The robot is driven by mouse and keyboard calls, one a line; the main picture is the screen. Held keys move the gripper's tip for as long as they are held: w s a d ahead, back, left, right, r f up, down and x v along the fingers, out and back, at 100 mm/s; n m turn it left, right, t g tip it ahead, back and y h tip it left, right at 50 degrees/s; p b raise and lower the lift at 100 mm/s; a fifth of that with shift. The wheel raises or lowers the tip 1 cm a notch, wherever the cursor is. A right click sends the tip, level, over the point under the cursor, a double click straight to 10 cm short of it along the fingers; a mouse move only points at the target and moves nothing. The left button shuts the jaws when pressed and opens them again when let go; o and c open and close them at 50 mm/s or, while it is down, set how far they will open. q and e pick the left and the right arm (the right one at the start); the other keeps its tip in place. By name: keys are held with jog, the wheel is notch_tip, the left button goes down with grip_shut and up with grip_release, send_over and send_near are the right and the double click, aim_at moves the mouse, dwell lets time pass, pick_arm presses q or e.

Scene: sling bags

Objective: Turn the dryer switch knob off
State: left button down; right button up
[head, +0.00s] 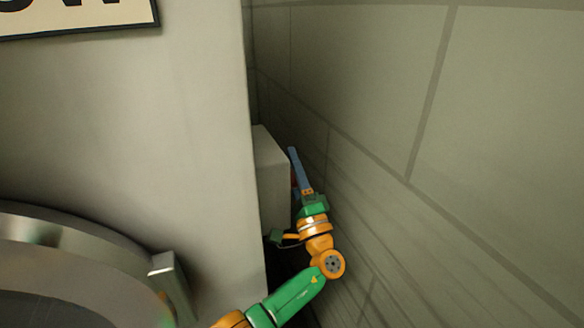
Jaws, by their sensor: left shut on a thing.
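A pale grey switch box (272,175) sticks out from the side of the dryer, in the narrow gap before the wall. A small bit of red, which looks like the dryer switch knob (293,184), shows at the box's right face. My left gripper (294,157) reaches into the gap with its blue fingers beside that face. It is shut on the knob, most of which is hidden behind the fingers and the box. The knob's turned position cannot be seen. My right gripper is out of view.
The dryer's flat front (180,150) fills the left, with its round door rim (70,232) and metal door handle (165,270) low down. A tiled wall (460,150) stands close on the right. The gap between them is dark and narrow.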

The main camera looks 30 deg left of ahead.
pick_arm(q)
jog(key=shift+c, duration=1.5)
grip_release()
jog(key=shift+a, duration=0.1)
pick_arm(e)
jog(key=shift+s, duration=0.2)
pick_arm(q)
jog(key=b+v, duration=0.1)
jog(key=v, duration=0.6)
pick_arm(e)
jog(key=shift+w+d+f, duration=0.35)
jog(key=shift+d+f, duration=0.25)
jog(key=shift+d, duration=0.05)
